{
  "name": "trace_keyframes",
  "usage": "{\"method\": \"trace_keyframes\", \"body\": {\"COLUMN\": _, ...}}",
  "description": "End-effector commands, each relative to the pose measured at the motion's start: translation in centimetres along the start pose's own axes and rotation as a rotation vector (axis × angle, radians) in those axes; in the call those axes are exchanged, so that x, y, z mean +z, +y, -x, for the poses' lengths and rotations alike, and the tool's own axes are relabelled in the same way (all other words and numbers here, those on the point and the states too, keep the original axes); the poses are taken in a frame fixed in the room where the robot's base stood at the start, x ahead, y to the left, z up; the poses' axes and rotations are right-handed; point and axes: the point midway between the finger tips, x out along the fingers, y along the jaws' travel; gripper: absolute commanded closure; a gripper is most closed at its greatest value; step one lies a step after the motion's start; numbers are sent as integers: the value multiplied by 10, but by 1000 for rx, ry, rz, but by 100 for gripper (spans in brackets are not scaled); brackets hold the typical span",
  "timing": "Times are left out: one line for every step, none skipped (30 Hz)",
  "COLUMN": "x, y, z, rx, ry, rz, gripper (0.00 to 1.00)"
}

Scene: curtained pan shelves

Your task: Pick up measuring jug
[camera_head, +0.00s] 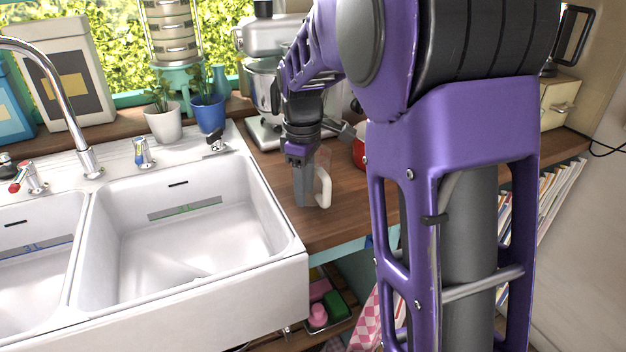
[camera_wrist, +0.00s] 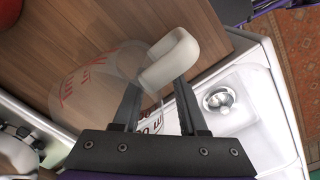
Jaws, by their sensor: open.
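The measuring jug is clear with red markings and a white handle. In the wrist view the jug (camera_wrist: 90,88) stands on the wooden counter, and its white handle (camera_wrist: 172,58) lies just beyond my fingertips. My gripper (camera_wrist: 158,88) is open, with its fingers pointing toward the handle; I cannot tell whether they touch it. In the head view my gripper (camera_head: 305,190) points down over the counter right of the sink, and the white handle (camera_head: 323,187) shows beside the fingers. The clear body of the jug is hard to make out there.
The white double sink (camera_head: 180,235) lies left of my gripper. A stand mixer (camera_head: 262,90) stands behind it. A red object (camera_head: 359,152) is to the right, partly hidden by my arm. The wooden counter (camera_head: 345,222) has a little free room in front.

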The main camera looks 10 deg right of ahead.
Motion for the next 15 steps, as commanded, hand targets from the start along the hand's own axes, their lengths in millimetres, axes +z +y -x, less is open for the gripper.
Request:
{"method": "trace_keyframes", "body": {"x": 0, "y": 0, "z": 0, "rx": 0, "ry": 0, "rz": 0, "gripper": 58}}
{"method": "trace_keyframes", "body": {"x": 0, "y": 0, "z": 0, "rx": 0, "ry": 0, "rz": 0, "gripper": 58}}
{"method": "trace_keyframes", "body": {"x": 0, "y": 0, "z": 0, "rx": 0, "ry": 0, "rz": 0, "gripper": 63}}
{"method": "trace_keyframes", "body": {"x": 0, "y": 0, "z": 0, "rx": 0, "ry": 0, "rz": 0, "gripper": 69}}
{"method": "trace_keyframes", "body": {"x": 0, "y": 0, "z": 0, "rx": 0, "ry": 0, "rz": 0, "gripper": 74}}
{"method": "trace_keyframes", "body": {"x": 0, "y": 0, "z": 0, "rx": 0, "ry": 0, "rz": 0, "gripper": 81}}
{"method": "trace_keyframes", "body": {"x": 0, "y": 0, "z": 1, "rx": 0, "ry": 0, "rz": 0, "gripper": 87}}
{"method": "trace_keyframes", "body": {"x": 0, "y": 0, "z": 1, "rx": 0, "ry": 0, "rz": 0, "gripper": 92}}
{"method": "trace_keyframes", "body": {"x": 0, "y": 0, "z": 1, "rx": 0, "ry": 0, "rz": 0, "gripper": 99}}
{"method": "trace_keyframes", "body": {"x": 0, "y": 0, "z": 1, "rx": 0, "ry": 0, "rz": 0, "gripper": 100}}
{"method": "trace_keyframes", "body": {"x": 0, "y": 0, "z": 1, "rx": 0, "ry": 0, "rz": 0, "gripper": 100}}
{"method": "trace_keyframes", "body": {"x": 0, "y": 0, "z": 1, "rx": 0, "ry": 0, "rz": 0, "gripper": 100}}
{"method": "trace_keyframes", "body": {"x": 0, "y": 0, "z": 1, "rx": 0, "ry": 0, "rz": 0, "gripper": 100}}
{"method": "trace_keyframes", "body": {"x": 0, "y": 0, "z": 1, "rx": 0, "ry": 0, "rz": 0, "gripper": 100}}
{"method": "trace_keyframes", "body": {"x": 0, "y": 0, "z": 1, "rx": 0, "ry": 0, "rz": 0, "gripper": 100}}
